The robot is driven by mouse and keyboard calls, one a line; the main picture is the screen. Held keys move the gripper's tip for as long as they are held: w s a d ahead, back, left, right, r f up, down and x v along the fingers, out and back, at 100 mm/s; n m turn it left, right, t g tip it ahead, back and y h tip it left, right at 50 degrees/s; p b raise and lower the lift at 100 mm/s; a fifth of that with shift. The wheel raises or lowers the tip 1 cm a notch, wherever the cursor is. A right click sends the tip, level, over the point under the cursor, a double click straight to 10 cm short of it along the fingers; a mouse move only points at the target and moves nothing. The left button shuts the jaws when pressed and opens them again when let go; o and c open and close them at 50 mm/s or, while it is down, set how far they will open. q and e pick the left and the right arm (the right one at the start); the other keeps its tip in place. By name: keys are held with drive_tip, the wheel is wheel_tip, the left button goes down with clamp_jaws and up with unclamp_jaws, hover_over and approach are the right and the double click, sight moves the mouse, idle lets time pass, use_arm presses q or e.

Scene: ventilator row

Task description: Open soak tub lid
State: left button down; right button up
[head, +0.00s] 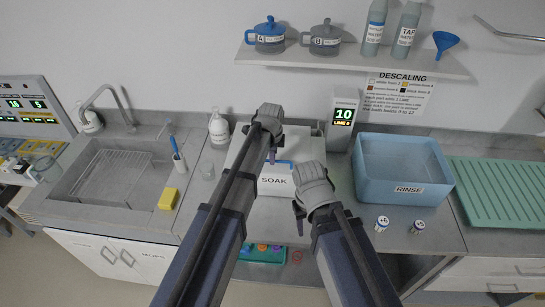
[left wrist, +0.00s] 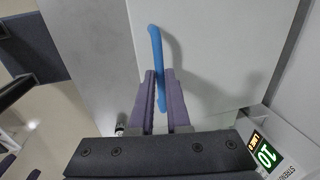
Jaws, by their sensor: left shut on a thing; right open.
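The soak tub (head: 275,186) is a white box labelled SOAK, standing on the counter in the middle of the head view. Its pale lid (head: 302,148) covers the top, partly hidden by my arms; I cannot tell if it is slightly raised. A blue bar handle (head: 287,162) is at the lid's front edge. My left gripper (head: 272,157) is over the lid, shut on this handle. In the left wrist view the blue handle (left wrist: 156,45) runs between the two fingers, with the lid (left wrist: 215,50) beside it. My right gripper (head: 299,218) is open and empty at the tub's front right.
A blue rinse tub (head: 405,172) stands on the right, with two small jars (head: 382,224) in front. A shelf (head: 350,60) with jugs and bottles hangs above. A sink (head: 110,172) and yellow sponge (head: 168,199) lie left.

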use_arm(q)
drive_tip(key=shift+r, duration=0.1)
drive_tip(key=shift+w+r+p, duration=0.15)
drive_tip(key=shift+r+p, duration=0.35)
drive_tip(key=shift+p, duration=0.1)
drive_tip(key=w+r+p, duration=0.8)
drive_tip(key=r+p, duration=0.4)
drive_tip(key=r, duration=0.1)
drive_tip(key=shift+w+p, duration=0.25)
drive_tip(key=shift+p, duration=0.05)
